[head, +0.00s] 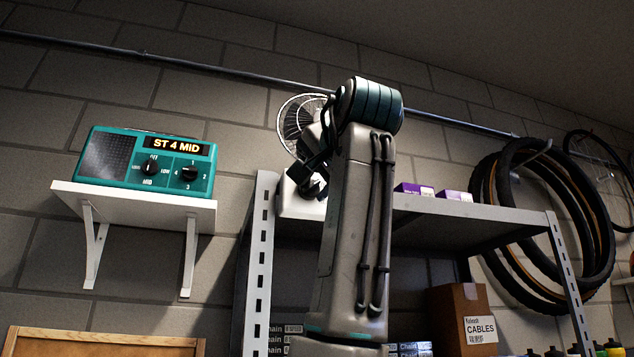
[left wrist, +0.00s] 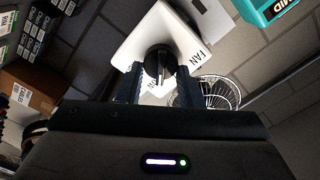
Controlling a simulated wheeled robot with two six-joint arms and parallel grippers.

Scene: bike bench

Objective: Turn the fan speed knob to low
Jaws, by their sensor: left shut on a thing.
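The fan speed knob (left wrist: 158,64) is a black round knob with a raised grip on a white box (left wrist: 165,28) marked FAN. In the head view this white box (head: 298,207) stands at the left end of the metal shelf, partly hidden by my arm. My left gripper (left wrist: 160,88) is shut on the knob, one finger on each side of it. In the head view the gripper (head: 316,183) is dark and partly covers the knob. The wire-caged fan (head: 298,122) is behind my arm and also shows in the left wrist view (left wrist: 216,94). The knob's setting marks are not readable.
A teal radio (head: 110,155) reading "ST 4 MID" sits on a white wall shelf (head: 130,201) at the left. Purple boxes (head: 414,189) lie on the metal shelf (head: 500,213). A cardboard cables box (head: 461,312) is below. Tires (head: 553,250) hang at the right.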

